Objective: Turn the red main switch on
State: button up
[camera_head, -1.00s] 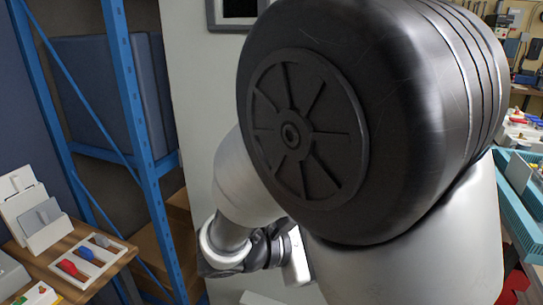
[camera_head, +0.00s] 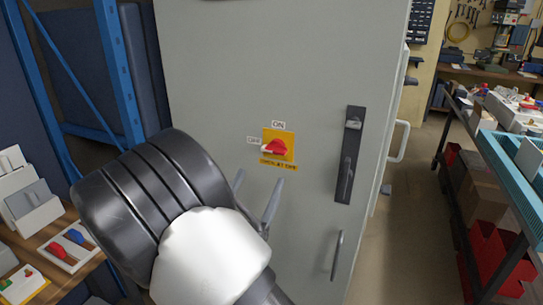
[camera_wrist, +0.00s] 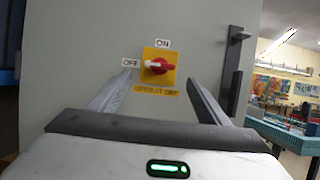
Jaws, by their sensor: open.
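The red main switch (camera_head: 276,149) sits on a yellow plate on the grey cabinet door (camera_head: 215,70). In the wrist view the red knob (camera_wrist: 157,66) has a pale pointer end toward the left, at the OFF label (camera_wrist: 131,62). The ON label (camera_wrist: 162,43) is above the plate. My gripper (camera_head: 255,198) is open and empty, below and left of the switch in the head view. In the wrist view its two fingers (camera_wrist: 158,97) stand apart, with the switch seen between and beyond them. The fingers look clear of the knob; the exact gap cannot be told.
A black door handle (camera_head: 349,155) is right of the switch. A blue rack (camera_head: 120,70) and a table with trays (camera_head: 72,248) stand at left. A shelf with red bins (camera_head: 495,250) stands at right, past a strip of open floor.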

aim_at(271, 152)
jog(key=x, duration=0.9)
jog(key=shift+w+d+r, duration=0.1)
jog(key=shift+r, duration=0.05)
jog(key=c, duration=1.1)
jog(key=shift+o, duration=0.2)
jog(key=shift+m, duration=0.3)
jog(key=shift+w+a+r+m+g+h+b, duration=0.1)
jog(key=shift+m+g+h+b, duration=1.1)
jog(key=shift+m, duration=2.45)
jog(key=shift+a+r+m+g+h+b, duration=0.1)
jog(key=shift+m+g+h+b, duration=0.15)
jog(key=shift+m+g+b, duration=2)
jog(key=shift+a+r+m+g+h+b, duration=0.1)
jog(key=shift+m+g+h+b, duration=0.45)
jog(key=shift+m+b, duration=3.15)
jog(key=m+p, duration=0.2)
jog(key=shift+m+p, duration=0.3)
jog(key=shift+m, duration=0.1)
